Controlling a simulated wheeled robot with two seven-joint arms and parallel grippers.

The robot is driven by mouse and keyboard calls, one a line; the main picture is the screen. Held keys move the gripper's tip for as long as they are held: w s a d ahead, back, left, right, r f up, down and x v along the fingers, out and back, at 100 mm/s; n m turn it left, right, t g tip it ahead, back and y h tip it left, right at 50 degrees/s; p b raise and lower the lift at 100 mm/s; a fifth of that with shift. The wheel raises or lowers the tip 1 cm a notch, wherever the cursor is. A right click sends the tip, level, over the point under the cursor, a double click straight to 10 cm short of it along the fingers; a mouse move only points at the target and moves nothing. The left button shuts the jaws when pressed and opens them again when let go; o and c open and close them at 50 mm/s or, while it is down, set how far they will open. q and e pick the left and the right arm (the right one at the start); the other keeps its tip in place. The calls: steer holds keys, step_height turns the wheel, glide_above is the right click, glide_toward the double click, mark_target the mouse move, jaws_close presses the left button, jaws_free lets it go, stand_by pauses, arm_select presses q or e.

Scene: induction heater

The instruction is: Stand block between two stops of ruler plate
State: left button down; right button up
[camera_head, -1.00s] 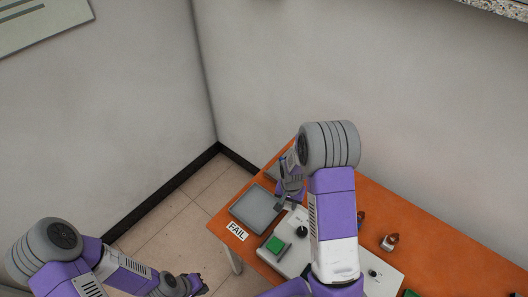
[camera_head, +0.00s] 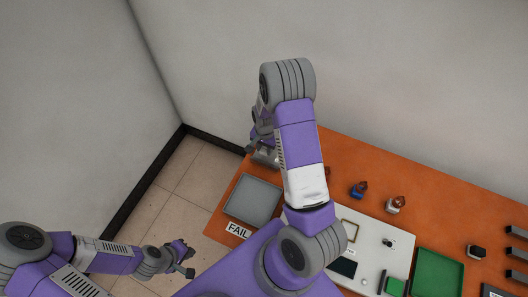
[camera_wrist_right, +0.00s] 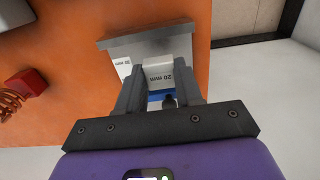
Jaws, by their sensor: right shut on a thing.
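My right gripper (camera_wrist_right: 160,90) is shut on a white block marked "20 mm" (camera_wrist_right: 158,74) in the right wrist view. A blue patch shows below the white face, between the fingers. A grey metal piece (camera_wrist_right: 150,42), probably the ruler plate, lies just beyond the fingertips on the orange table. A white label shows beside the left finger. I cannot tell whether the block touches the grey piece. In the head view the right gripper is at the table's far left corner, mostly hidden by my arm, with a grey piece (camera_head: 266,157) by it. My left gripper (camera_head: 188,259) is open and empty, off the table.
A grey tray (camera_head: 253,199) stands beside the FAIL label (camera_head: 238,231) at the table's left edge. A red block (camera_wrist_right: 27,83) shows in the right wrist view.

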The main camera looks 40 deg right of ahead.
mark_target(264, 149)
step_height(264, 149, down, 3)
steer(key=shift+f, duration=0.15)
steer(key=shift+w+f, duration=0.1)
steer(key=shift+f, duration=0.05)
steer(key=shift+f+b, duration=0.2)
steer(key=shift+b, duration=0.15)
steer(key=o, duration=1)
steer(key=shift+o, duration=0.2)
steer(key=shift+r, duration=0.2)
